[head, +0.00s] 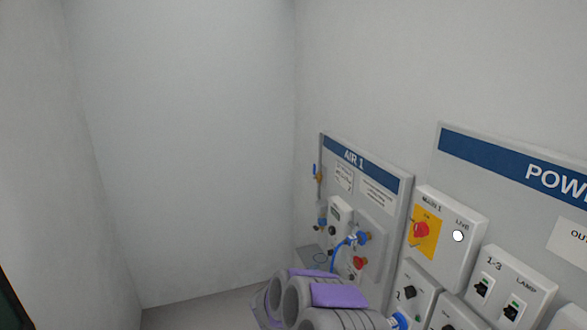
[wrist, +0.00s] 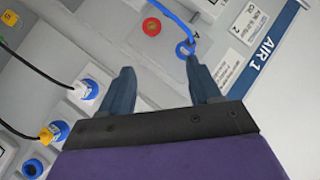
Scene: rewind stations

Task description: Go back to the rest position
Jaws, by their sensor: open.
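My gripper (wrist: 157,90) shows in the wrist view with its two dark fingers apart and nothing between them. It faces the wall panels. The right fingertip appears close to a blue fitting (wrist: 184,49) with a blue hose; I cannot tell whether they touch. In the head view, my grey and purple arm is at the bottom centre, in front of the AIR 1 panel, and the gripper's fingers are not visible there.
The AIR 1 panel (head: 399,187) carries a blue hose, valves and a red knob (head: 360,263). To its right is the POWER panel (head: 452,165) with a red switch (head: 421,230) on yellow. Plugs with black cables (wrist: 83,89) stick out in the wrist view. The left side shows bare walls.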

